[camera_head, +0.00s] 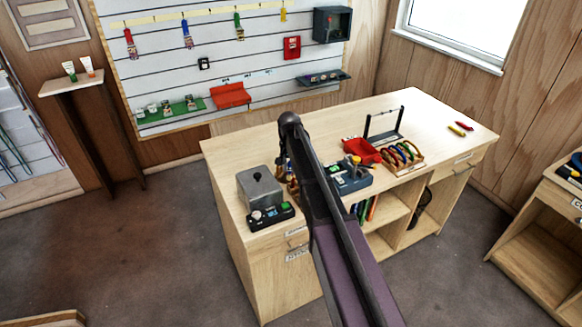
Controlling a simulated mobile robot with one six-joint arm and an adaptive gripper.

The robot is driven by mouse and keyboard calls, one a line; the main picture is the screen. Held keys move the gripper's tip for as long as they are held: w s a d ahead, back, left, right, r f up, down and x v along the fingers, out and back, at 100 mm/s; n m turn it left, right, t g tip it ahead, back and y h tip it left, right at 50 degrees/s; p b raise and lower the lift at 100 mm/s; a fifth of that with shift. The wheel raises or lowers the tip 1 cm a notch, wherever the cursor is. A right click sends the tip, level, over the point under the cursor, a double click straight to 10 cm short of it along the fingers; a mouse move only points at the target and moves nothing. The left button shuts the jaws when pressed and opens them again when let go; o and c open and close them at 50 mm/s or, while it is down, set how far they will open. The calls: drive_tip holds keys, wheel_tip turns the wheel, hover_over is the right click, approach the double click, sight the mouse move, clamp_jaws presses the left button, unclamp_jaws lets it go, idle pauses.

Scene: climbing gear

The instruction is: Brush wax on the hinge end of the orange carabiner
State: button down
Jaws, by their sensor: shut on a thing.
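Several coloured carabiners (403,152) stand in a wooden rack on the workbench, right of centre. At this size I cannot pick out the orange one or its hinge end for certain. My arm rises from the bottom of the picture, bends above the bench and drops behind its own link. My gripper (291,183) is low over the left part of the bench, mostly hidden by that link. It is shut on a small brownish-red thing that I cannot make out. No wax or brush is clearly recognisable.
A grey metal box (259,187) and a black unit with a green button (271,216) stand left of my gripper. A blue-grey device (350,178), red tray (362,150) and black frame stand (385,131) are to its right. The bench's back left and far right have free room.

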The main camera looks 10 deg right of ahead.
drive_tip(key=shift+r+p, duration=3)
drive_tip(key=shift+p, duration=0.05)
drive_tip(key=shift+r, duration=0.1)
drive_tip(key=shift+r+p, duration=1.45)
drive_tip(key=shift+p, duration=0.05)
drive_tip(key=shift+f, duration=0.15)
